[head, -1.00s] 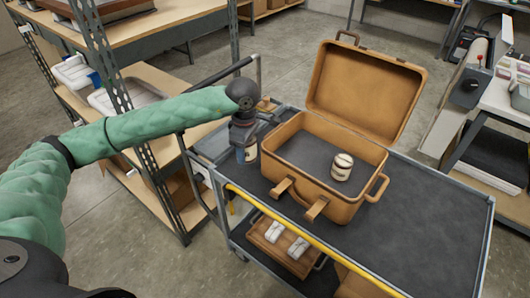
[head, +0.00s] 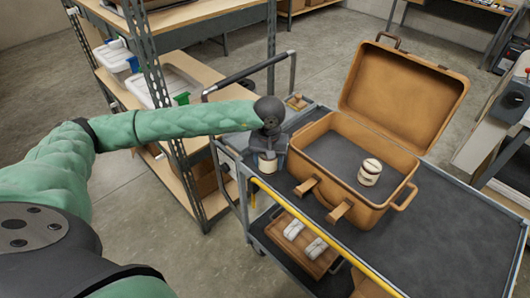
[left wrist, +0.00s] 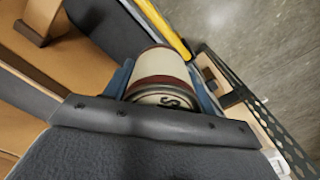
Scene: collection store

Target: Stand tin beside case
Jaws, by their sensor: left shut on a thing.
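My left gripper (head: 267,158) is shut on a cream tin (head: 267,166) with a dark red band. The tin is over the cart top, just left of the open tan case (head: 320,187), apart from its wall. In the left wrist view the tin (left wrist: 163,76) sits between the fingers; I cannot tell whether its base touches the cart. My right gripper is not in view.
The cart top (head: 440,240) is clear to the right and front of the case. A yellow bar (head: 310,232) runs along the cart's front edge. A wooden tray (head: 285,250) with white items lies on the lower shelf. A shelving rack (head: 160,95) stands at left.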

